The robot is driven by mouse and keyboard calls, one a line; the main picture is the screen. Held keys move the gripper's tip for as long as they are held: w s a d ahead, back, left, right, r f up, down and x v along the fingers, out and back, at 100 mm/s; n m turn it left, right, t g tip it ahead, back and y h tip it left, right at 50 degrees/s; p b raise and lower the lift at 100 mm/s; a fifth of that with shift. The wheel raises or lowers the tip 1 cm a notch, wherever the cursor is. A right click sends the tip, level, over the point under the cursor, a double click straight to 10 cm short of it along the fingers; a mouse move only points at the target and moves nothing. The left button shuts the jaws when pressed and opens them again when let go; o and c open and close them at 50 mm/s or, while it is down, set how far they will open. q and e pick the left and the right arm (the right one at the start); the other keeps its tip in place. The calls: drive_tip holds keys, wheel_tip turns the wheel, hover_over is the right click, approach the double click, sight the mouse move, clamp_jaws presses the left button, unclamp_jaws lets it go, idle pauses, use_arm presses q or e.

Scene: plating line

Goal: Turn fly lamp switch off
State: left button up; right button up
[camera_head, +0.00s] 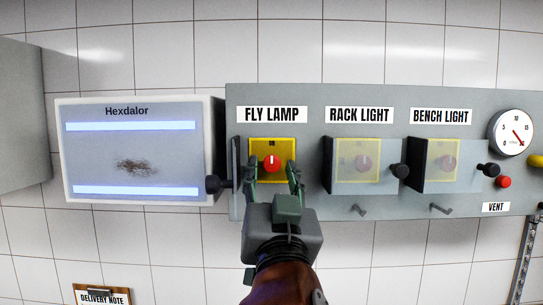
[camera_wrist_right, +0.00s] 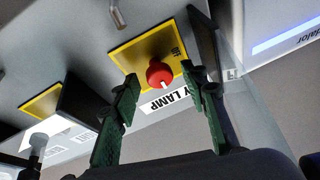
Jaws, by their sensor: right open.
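The fly lamp switch is a red knob (camera_head: 271,163) with a white mark pointing up, on a yellow plate (camera_head: 257,145) below the FLY LAMP label (camera_head: 272,115). Its clear cover (camera_head: 236,160) is swung open to the left. My right gripper (camera_head: 271,168) is open, one finger on each side of the knob in the head view. In the right wrist view the knob (camera_wrist_right: 158,75) shows between the fingertips (camera_wrist_right: 159,78), with gaps; I cannot tell any contact. The Hexdalor fly lamp (camera_head: 135,150) on the left has two bright tubes. My left gripper is out of view.
RACK LIGHT (camera_head: 360,115) and BENCH LIGHT (camera_head: 441,116) switches sit to the right behind closed clear covers with black handles (camera_head: 400,171). A gauge (camera_head: 512,133) and a red button (camera_head: 503,182) are farther right. A delivery note clipboard (camera_head: 102,295) hangs at lower left.

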drive_tip(key=shift+w+r, duration=0.25)
drive_tip(key=shift+w, duration=0.4)
clamp_jaws()
